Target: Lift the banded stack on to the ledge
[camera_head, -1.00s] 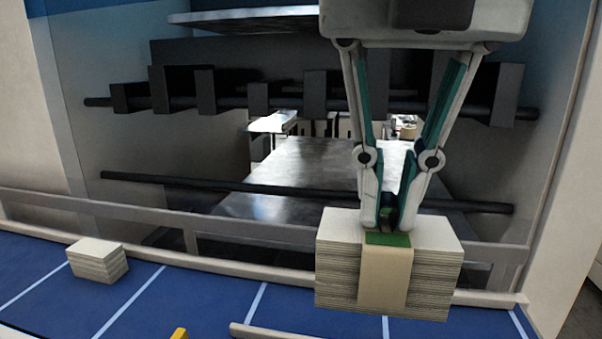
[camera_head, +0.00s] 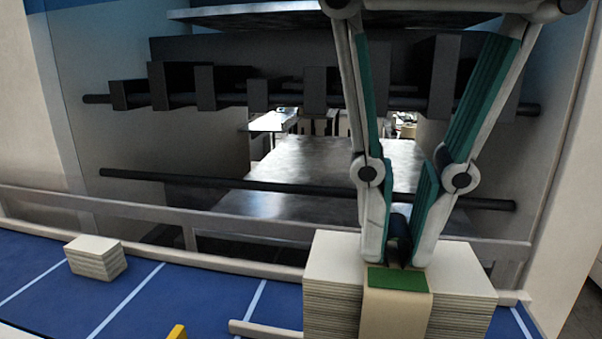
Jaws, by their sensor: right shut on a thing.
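The banded stack (camera_head: 333,275) is a block of cream sheets with a tan paper band and a green patch (camera_head: 398,279) on top. It is at the lower right, its bottom cut off by the frame edge. My right gripper (camera_head: 398,262) comes down from above, its fingertips close together at the top of the band, shut on the stack. The fingertips partly hide the band's back part. I cannot tell for sure which surface is the ledge; a pale rail (camera_head: 150,213) runs behind the stack. My left gripper is not in view.
A smaller cream stack (camera_head: 95,258) sits on the blue surface (camera_head: 190,295) with pale lines, at left. Behind the rail are dark bars (camera_head: 240,185), dark blocks (camera_head: 170,85) and a grey metal plate (camera_head: 330,165). A yellow piece (camera_head: 177,333) shows at the bottom edge.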

